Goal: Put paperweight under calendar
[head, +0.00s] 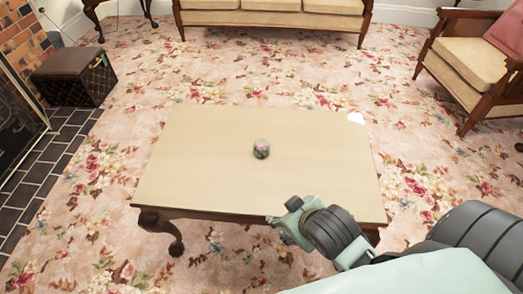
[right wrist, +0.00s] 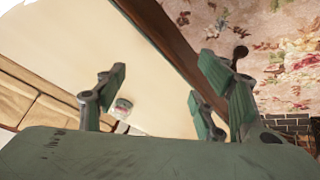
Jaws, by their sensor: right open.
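The paperweight (head: 261,149) is a small round object with dark, green and pinkish colours. It sits near the middle of the pale table top and also shows in the right wrist view (right wrist: 123,104). My right gripper (head: 280,217) is open and empty at the table's front edge, in front of the paperweight and a little to its right, apart from it. Its spread fingers show in the right wrist view (right wrist: 163,85). I cannot make out a calendar; a small white patch (head: 355,118) at the table's back right edge is too unclear to name. My left gripper is not in view.
The low wooden table (head: 200,180) is otherwise bare. A sofa (head: 270,12) stands behind it, an armchair (head: 470,62) at the back right, and a dark box (head: 75,76) by the brick fireplace at left. Open flowered carpet surrounds the table.

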